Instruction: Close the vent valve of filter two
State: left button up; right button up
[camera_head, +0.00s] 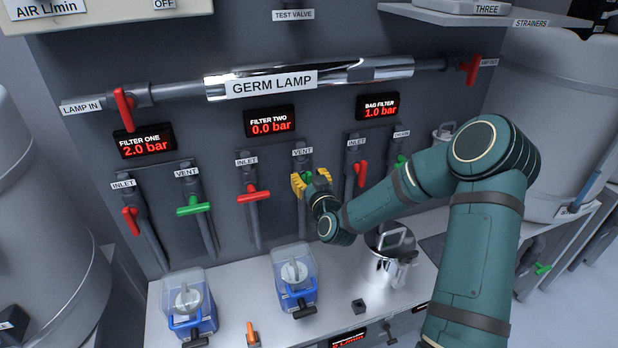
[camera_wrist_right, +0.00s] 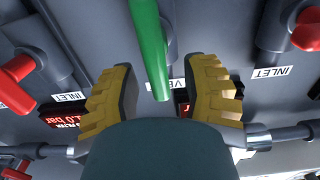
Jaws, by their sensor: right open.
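The filter two display (camera_head: 271,121) reads 0.0 bar. Below it, the VENT label (camera_head: 302,152) marks the vent valve, whose handle is largely hidden by my gripper in the head view. In the right wrist view the green vent handle (camera_wrist_right: 150,45) shows as a bar running lengthwise, in line with its pipe, between the fingers. My right gripper (camera_head: 311,183) is open, with its yellow fingers on either side of the handle; it also shows in the wrist view (camera_wrist_right: 166,95). I cannot tell whether a finger touches the handle. My left gripper is out of view.
Left of it is filter two's red inlet handle (camera_head: 253,197), crosswise. Right of it is the bag filter's red inlet handle (camera_head: 361,173). Filter one's green vent handle (camera_head: 194,209) lies crosswise. A blue-based unit (camera_head: 294,283) and a steel pot (camera_head: 385,265) stand on the counter below.

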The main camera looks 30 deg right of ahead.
jog(key=shift+c, duration=0.3)
grip_shut()
